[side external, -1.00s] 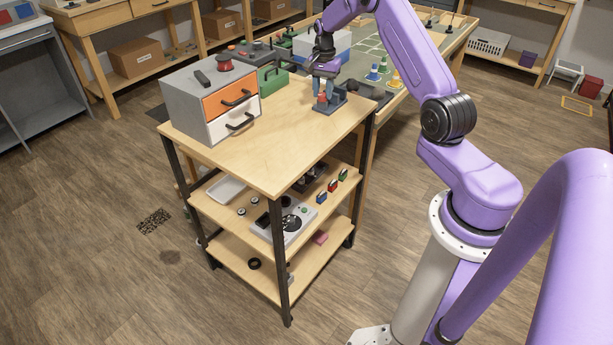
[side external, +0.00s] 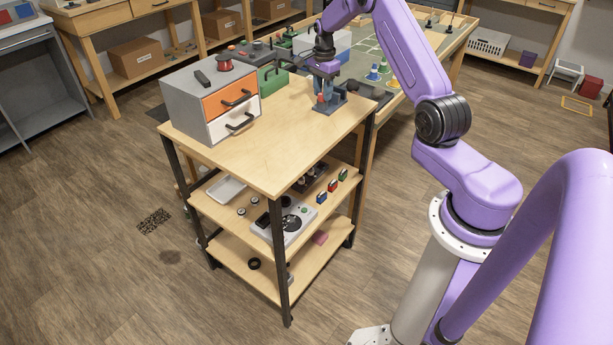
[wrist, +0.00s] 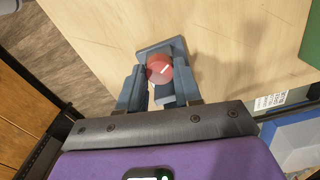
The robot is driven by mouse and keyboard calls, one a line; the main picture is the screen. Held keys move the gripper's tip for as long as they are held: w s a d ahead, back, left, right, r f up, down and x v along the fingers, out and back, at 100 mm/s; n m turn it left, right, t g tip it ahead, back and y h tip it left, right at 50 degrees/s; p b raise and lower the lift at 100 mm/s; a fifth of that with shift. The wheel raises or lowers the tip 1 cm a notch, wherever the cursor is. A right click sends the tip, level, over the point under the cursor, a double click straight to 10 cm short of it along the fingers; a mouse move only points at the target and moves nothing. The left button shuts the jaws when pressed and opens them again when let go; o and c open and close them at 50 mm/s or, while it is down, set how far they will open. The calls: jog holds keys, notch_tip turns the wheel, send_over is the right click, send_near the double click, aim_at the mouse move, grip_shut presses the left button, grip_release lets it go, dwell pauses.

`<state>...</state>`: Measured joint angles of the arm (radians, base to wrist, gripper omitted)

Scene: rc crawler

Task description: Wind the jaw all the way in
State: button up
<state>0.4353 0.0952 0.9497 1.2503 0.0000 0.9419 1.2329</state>
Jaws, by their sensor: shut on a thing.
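A small blue-grey vise (side external: 336,104) stands near the far right edge of the wooden cart top. Its base also shows in the wrist view (wrist: 163,48). A round red knob with a pale line (wrist: 160,68) sits at the vise's near end. My gripper (side external: 323,97) points down over the vise and is shut on the red knob, one finger on each side of it. The jaw is mostly hidden behind the fingers and knob, so its gap cannot be told.
A grey drawer unit (side external: 183,97) with an orange and a white drawer stands on the cart's left side. A green box (side external: 271,80) stands behind the cart top. The front of the cart top is clear. A bench (side external: 378,57) with cones lies beyond.

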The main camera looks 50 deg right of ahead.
jog(key=shift+m, duration=0.4)
jog(key=shift+m, duration=1.5)
jog(key=m, duration=0.3)
jog(key=o, duration=1.1)
jog(key=shift+r, duration=0.15)
jog(key=shift+r, duration=2.9)
